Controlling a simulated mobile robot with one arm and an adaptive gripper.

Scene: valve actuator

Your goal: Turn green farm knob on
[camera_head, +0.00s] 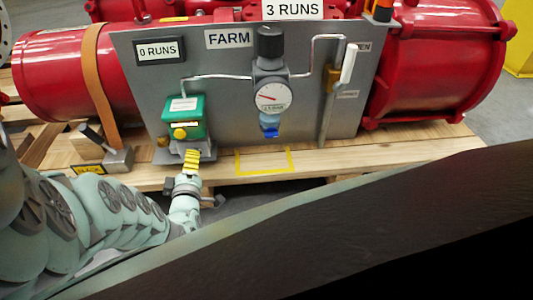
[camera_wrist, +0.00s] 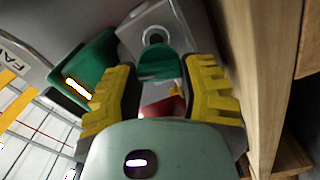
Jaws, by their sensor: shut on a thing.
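The green farm knob (camera_wrist: 159,65) shows in the wrist view between the two yellow ribbed finger pads of my gripper (camera_wrist: 163,75). My gripper is shut on it. In the head view my gripper (camera_head: 192,160) reaches up to the grey block under the green box (camera_head: 183,112) on the FARM panel (camera_head: 225,90). The knob itself is hard to make out there, partly hidden by the fingers. The green box also shows at the left of the wrist view (camera_wrist: 88,68).
A pressure gauge (camera_head: 272,96) with a black-topped regulator stands right of the green box. A white-handled lever (camera_head: 348,63) is further right. Red cylinders flank the panel. A wooden pallet (camera_head: 330,160) runs below. A metal block with a handle (camera_head: 118,158) sits at left.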

